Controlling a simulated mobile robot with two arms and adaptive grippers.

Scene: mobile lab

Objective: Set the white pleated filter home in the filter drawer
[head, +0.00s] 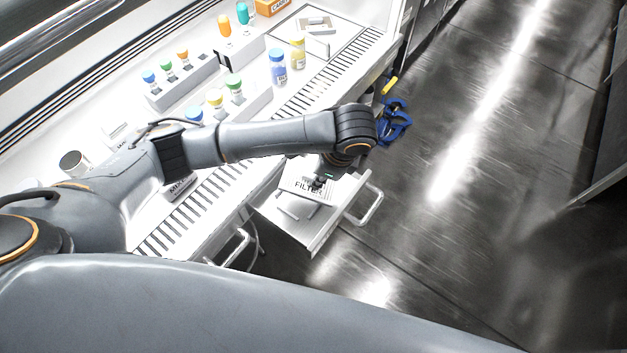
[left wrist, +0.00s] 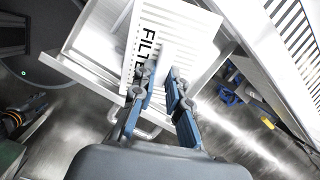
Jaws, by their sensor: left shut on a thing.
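The white pleated filter (head: 299,181), marked FILTER, is at the open filter drawer (head: 325,238), toward its back part in the head view. My left gripper (head: 320,183) comes down from above and is shut on the filter. In the left wrist view the filter (left wrist: 190,32) fills the top middle, with its label to the left of the fingers. The left gripper's fingertips (left wrist: 162,76) are close together at the filter there. The drawer (left wrist: 88,65) shows under and beside the filter. I cannot tell whether the filter touches the drawer floor.
The drawer's handle (head: 370,207) sticks out over the open floor. The bench above holds a blue-capped jar (head: 278,68), a yellow jar (head: 297,54) and racks of capped vials (head: 184,80). Blue items (head: 394,122) lie on the floor beyond. The right-hand floor is clear.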

